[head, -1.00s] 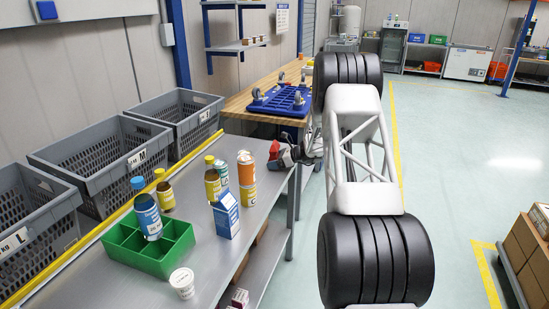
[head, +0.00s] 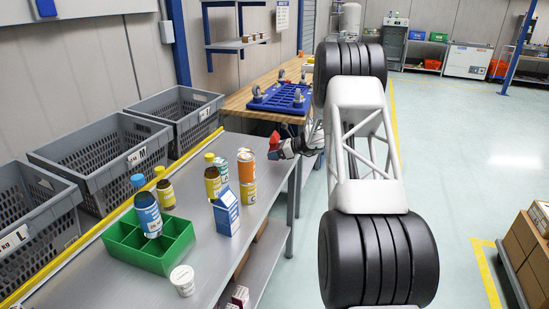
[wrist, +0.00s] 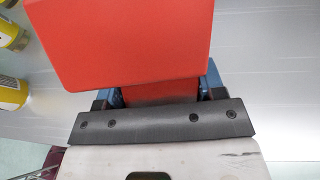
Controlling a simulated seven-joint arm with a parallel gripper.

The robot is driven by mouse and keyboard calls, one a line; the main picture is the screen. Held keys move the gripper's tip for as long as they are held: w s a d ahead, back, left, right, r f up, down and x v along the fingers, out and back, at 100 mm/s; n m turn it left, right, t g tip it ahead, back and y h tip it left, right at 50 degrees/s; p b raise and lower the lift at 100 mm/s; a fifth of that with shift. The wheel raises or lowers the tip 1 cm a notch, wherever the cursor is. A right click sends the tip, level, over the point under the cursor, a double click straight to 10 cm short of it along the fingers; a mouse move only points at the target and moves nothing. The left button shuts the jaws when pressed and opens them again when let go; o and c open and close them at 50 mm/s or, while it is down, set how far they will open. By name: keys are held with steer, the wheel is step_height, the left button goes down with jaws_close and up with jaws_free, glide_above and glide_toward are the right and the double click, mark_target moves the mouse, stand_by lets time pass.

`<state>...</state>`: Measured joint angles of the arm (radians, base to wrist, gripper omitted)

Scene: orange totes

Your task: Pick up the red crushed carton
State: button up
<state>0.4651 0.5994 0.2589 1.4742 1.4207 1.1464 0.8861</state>
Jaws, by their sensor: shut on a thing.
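The red carton (head: 273,147) shows as a small red shape at the far right edge of the grey steel bench in the head view. In the wrist view the red carton (wrist: 125,45) fills the upper middle, with a broad flat face towards the camera. My gripper (head: 281,148) reaches in from the right and is shut on it. In the wrist view the fingers of my gripper (wrist: 160,93) stand on both sides of the carton's lower part. The carton's far side is hidden, and its exact height above the bench is hard to tell.
An orange-topped can (head: 247,166), several yellow-capped bottles (head: 212,181) and a blue-white carton (head: 226,212) stand left of my gripper. A green divided tray (head: 165,262) holds a blue-capped bottle. Grey crates (head: 100,160) line the back. A blue dolly (head: 280,100) lies on the wooden table.

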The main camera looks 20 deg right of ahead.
steer(key=s+a, duration=0.1)
steer(key=s, duration=0.4)
steer(key=s+a+r, duration=0.1)
steer(key=s+a, duration=0.1)
steer(key=s, duration=0.3)
steer(key=s+a, duration=0.1)
steer(key=s, duration=0.4)
steer(key=shift+s+a+r, duration=0.1)
steer(key=shift+a+r, duration=0.25)
steer(key=shift+r, duration=0.05)
stand_by(0.8)
